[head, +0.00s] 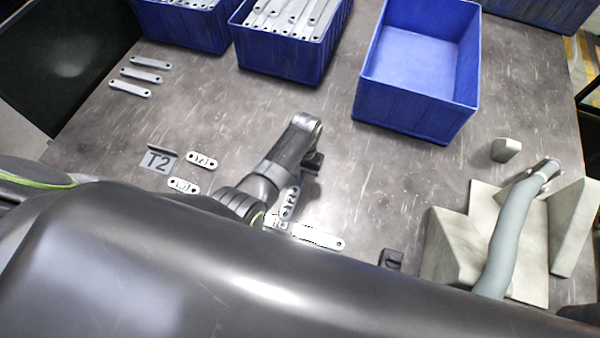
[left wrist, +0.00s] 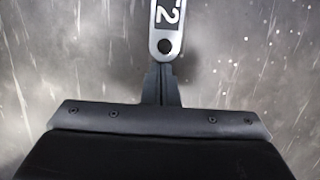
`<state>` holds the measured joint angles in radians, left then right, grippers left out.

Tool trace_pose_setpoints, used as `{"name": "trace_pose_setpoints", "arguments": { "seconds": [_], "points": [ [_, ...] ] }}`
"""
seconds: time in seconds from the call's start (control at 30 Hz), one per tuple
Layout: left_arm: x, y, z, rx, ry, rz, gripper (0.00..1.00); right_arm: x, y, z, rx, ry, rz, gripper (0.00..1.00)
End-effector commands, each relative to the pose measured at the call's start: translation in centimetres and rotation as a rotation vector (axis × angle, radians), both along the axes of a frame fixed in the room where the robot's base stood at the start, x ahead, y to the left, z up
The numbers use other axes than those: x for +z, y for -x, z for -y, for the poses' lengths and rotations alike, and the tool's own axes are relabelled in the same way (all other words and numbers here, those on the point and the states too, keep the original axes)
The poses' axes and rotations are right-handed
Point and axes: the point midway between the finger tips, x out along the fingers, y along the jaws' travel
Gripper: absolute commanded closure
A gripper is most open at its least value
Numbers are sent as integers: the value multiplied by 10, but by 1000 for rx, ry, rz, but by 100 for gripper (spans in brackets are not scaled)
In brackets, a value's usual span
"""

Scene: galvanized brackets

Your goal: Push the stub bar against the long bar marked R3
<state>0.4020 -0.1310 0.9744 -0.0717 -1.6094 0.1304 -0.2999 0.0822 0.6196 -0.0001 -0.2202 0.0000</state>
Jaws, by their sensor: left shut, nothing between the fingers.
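A short pale bar (head: 290,202) with a dark-framed mark lies beside my left arm. In the left wrist view its near end with a hole and a mark ending in 2 (left wrist: 167,18) shows straight ahead of the fingers. My left gripper (left wrist: 162,70) is shut and empty, its tips close to that end; I cannot tell whether they touch. In the head view the left gripper (head: 312,162) is partly hidden by its own wrist. A longer pale bar (head: 320,238) lies nearer me, its left part partly hidden by my arm. No R3 mark is readable. My right gripper is out of view.
Two short marked bars (head: 202,160) lie near a T2 plate (head: 158,161). Several plain bars (head: 140,75) lie at the upper left. Blue bins (head: 415,115) line the back. Beige blocks with a grey-green pipe (head: 507,230) stand right.

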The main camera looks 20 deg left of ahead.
Motion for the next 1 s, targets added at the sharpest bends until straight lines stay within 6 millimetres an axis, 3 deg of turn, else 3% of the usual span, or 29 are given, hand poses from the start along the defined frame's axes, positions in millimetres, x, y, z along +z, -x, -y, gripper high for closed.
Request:
{"name": "trace_pose_setpoints", "arguments": {
  "seconds": [0.23, 0.37, 0.8, 0.9, 1.0],
  "points": [
    [3, -1, 0, 0, 0, 1, 100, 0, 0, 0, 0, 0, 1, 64],
    [17, -5, 0, 0, 0, 3, 100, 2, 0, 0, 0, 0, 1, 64],
    [118, -31, 1, 0, 0, 5, 100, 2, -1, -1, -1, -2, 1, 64],
    [145, -37, 1, 0, -1, 4, 100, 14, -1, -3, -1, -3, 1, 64],
    [157, -38, 1, 0, -1, -2, 100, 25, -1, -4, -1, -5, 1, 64]
  ]
}}
